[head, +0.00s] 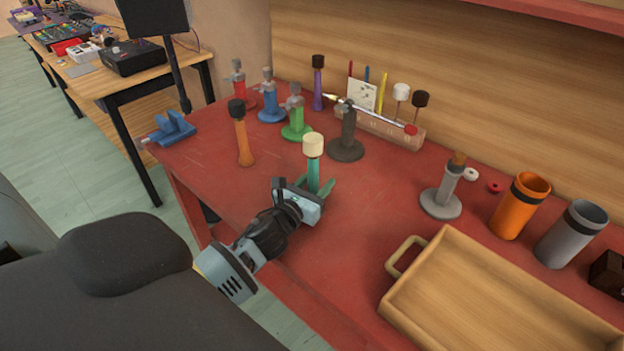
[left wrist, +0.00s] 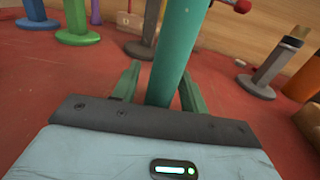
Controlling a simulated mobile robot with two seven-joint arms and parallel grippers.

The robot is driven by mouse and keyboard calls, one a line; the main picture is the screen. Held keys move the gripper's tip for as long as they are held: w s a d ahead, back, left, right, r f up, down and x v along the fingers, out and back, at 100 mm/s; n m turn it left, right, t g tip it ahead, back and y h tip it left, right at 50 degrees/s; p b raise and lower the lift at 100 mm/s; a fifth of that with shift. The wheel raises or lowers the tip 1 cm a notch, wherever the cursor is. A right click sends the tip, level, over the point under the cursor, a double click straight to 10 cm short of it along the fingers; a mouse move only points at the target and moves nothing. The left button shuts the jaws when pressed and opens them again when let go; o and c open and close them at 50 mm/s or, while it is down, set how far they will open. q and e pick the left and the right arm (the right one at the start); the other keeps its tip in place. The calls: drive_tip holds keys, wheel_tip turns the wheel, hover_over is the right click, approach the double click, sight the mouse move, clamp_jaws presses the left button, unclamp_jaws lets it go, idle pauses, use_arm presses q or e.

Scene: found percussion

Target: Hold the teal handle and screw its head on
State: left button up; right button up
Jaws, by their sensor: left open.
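The teal handle (head: 313,174) stands upright on the red table, with a cream cylindrical head (head: 313,146) at its top. I cannot tell whether that head is screwed tight. My left gripper (head: 314,189) is low at the handle, its jaws open. In the left wrist view the teal handle (left wrist: 180,50) rises between the two green fingers, with a visible gap on at least one side. The head is out of that view, and the handle's foot is partly hidden by the gripper. My right gripper is not in view.
Red, blue and green stands (head: 296,120) and a dark stand (head: 346,140) are behind. An orange handle with a black head (head: 241,135) stands left. A wooden tray (head: 420,262), an orange cup (head: 519,208) and a grey cup (head: 572,235) are at right. Red table is clear between.

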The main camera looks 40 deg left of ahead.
use_arm(q)
drive_tip(key=shift+s+r, duration=0.15)
drive_tip(key=shift+r, duration=0.05)
drive_tip(key=s, duration=0.7)
drive_tip(key=s+d, duration=0.1)
drive_tip(key=s, duration=0.3)
drive_tip(key=shift+s+f+b, duration=0.1)
drive_tip(key=shift+b, duration=0.25)
drive_tip(key=shift+s, duration=0.25)
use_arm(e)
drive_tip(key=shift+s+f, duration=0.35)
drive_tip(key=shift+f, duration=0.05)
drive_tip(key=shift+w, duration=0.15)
